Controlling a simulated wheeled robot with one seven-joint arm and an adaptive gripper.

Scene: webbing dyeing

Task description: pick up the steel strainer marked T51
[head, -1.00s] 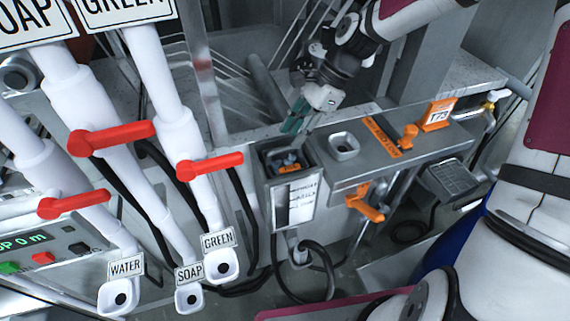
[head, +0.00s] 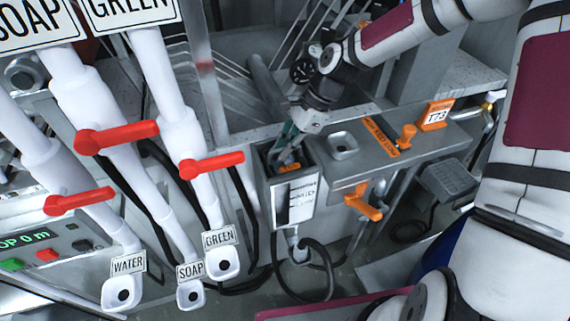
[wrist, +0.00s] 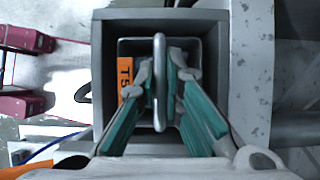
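The steel strainer sits down inside a square grey box. In the wrist view its upright steel loop handle (wrist: 159,85) stands at the middle of the box, and an orange tag (wrist: 127,78) reading "T5", the rest hidden, lies to its left. In the head view the strainer's orange tag (head: 289,167) shows inside the box. My gripper (wrist: 161,85) points down into the box, with its green-padded fingers apart, one on each side of the handle. In the head view my gripper (head: 282,150) is partly over the box mouth. The fingers do not appear closed on the handle.
The box (head: 302,185) has a white label and window on its front. A grey bench (head: 375,165) beside it holds a small square cup (head: 344,145) and an orange T73 sign (head: 436,115). White pipes with red levers (head: 211,165) stand to the left.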

